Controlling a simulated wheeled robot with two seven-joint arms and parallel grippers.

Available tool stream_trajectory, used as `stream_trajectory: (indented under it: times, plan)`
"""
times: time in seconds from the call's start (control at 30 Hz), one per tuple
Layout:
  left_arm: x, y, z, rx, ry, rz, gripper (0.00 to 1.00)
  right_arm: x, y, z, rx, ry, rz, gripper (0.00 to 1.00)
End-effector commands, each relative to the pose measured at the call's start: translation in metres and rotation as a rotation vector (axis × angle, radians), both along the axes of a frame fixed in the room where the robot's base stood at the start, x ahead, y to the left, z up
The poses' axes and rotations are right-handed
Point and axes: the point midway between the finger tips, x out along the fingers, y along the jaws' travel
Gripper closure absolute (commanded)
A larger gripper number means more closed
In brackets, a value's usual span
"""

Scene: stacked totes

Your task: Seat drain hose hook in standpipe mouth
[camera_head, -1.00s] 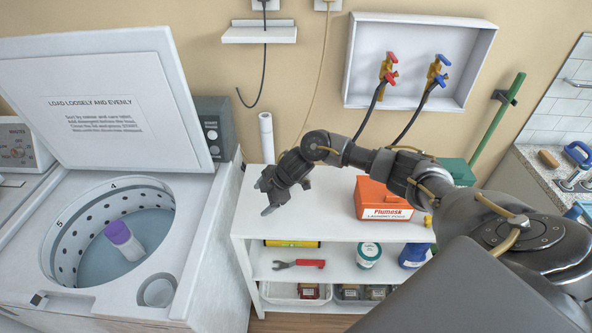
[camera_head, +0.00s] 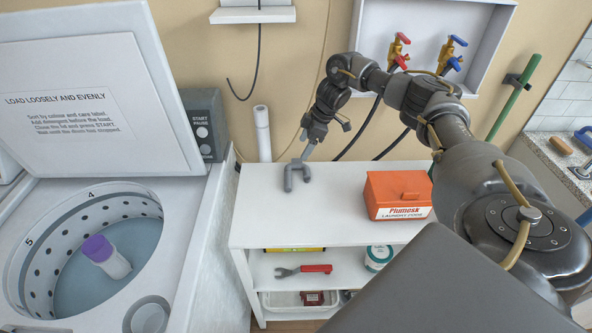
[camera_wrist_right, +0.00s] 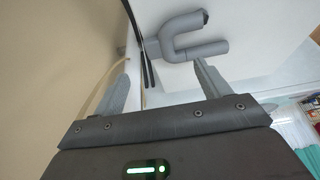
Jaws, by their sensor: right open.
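The grey U-shaped drain hose hook (camera_head: 291,180) lies at the left rear of the white cabinet top; it also shows in the right wrist view (camera_wrist_right: 215,48), just beyond the fingertips. The white standpipe (camera_head: 263,140) stands upright behind the cabinet, to the left of the hook, with its open mouth at the top and nothing in it. My right gripper (camera_head: 309,151) is just above and behind the hook, pointing down. In the wrist view its two fingers (camera_wrist_right: 160,82) are spread apart with nothing held between them. My left gripper is out of view.
An orange laundry box (camera_head: 398,195) stands on the cabinet top (camera_head: 340,215) to the right. The open washer (camera_head: 165,250) is at the left. Dark hoses (camera_head: 362,128) run down from the valve box behind my right arm. The cabinet top's front middle is clear.

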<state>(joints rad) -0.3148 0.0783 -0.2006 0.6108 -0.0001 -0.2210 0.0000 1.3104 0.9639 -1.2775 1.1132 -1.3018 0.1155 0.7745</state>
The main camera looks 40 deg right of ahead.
Motion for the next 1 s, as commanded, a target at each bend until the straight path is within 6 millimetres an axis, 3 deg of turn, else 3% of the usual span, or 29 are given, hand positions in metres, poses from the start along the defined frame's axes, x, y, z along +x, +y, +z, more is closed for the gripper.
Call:
stream_trajectory:
  times: [0.23,0.43,0.7,1.0]
  plan:
    - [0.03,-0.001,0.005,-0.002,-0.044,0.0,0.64,0.005,0.007,-0.018,0.0,-0.001,0.002,0.25]
    - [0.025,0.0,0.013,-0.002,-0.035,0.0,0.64,0.006,0.011,-0.027,-0.001,0.002,0.004,0.25]
    - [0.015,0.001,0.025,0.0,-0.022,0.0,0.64,0.011,0.022,-0.062,0.0,0.001,0.004,0.25]
    - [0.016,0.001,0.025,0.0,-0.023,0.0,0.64,0.013,0.023,-0.067,0.0,-0.002,0.004,0.25]
